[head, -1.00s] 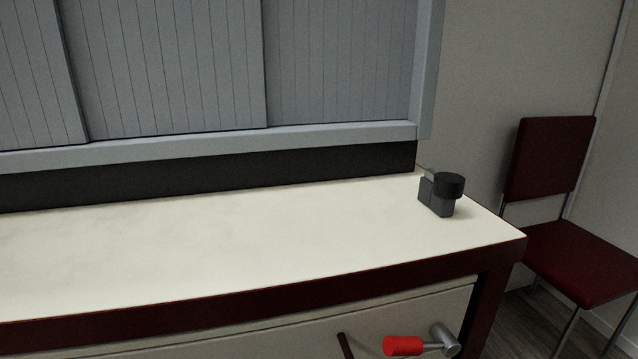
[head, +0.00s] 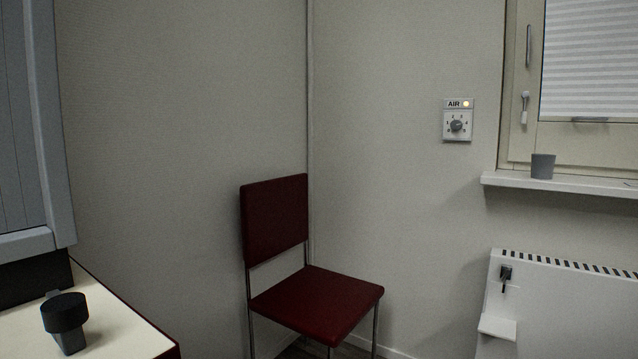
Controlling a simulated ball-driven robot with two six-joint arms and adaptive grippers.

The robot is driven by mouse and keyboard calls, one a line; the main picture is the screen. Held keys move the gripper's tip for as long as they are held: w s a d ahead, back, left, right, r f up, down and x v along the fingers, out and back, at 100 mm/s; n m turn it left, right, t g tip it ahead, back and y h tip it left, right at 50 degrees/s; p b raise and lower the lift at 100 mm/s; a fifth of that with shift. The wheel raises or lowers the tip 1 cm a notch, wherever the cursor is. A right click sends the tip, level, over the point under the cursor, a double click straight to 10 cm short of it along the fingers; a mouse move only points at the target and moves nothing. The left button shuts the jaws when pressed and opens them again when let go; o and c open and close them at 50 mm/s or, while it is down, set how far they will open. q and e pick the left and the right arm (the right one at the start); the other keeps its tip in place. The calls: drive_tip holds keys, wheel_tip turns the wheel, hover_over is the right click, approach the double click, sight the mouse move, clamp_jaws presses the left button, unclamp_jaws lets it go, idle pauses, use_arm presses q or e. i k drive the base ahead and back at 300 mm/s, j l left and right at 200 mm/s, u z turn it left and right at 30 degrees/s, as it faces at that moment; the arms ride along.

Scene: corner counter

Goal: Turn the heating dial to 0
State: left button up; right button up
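A white radiator (head: 570,318) stands against the wall at the lower right, under the window. A small black control (head: 506,272) sits near its upper left corner, with a thin dark part hanging below it; any marks on it are too small to read. Higher on the wall is a white panel labelled AIR with a round grey dial (head: 457,126), numbers around it and a lit yellowish lamp. Its exact setting is too small to tell. Neither of my grippers is in view.
A dark red chair (head: 305,298) stands in the corner, left of the radiator. A pale counter (head: 125,335) with a black-topped device (head: 65,315) is at the lower left. Bare wall lies between chair and radiator.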

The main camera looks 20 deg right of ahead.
sight(456, 125)
drive_tip(key=l+z, duration=0.1)
drive_tip(key=z, duration=0.35)
drive_tip(key=i+l+z, duration=0.1)
drive_tip(key=z, duration=0.35)
drive_tip(key=l+z, duration=0.1)
drive_tip(key=z, duration=0.4)
drive_tip(key=i+u, duration=0.15)
drive_tip(key=i, duration=0.4)
drive_tip(key=i+l+u, duration=0.1)
drive_tip(key=i, duration=0.45)
drive_tip(key=i+l+u, duration=0.15)
drive_tip(key=i, duration=0.4)
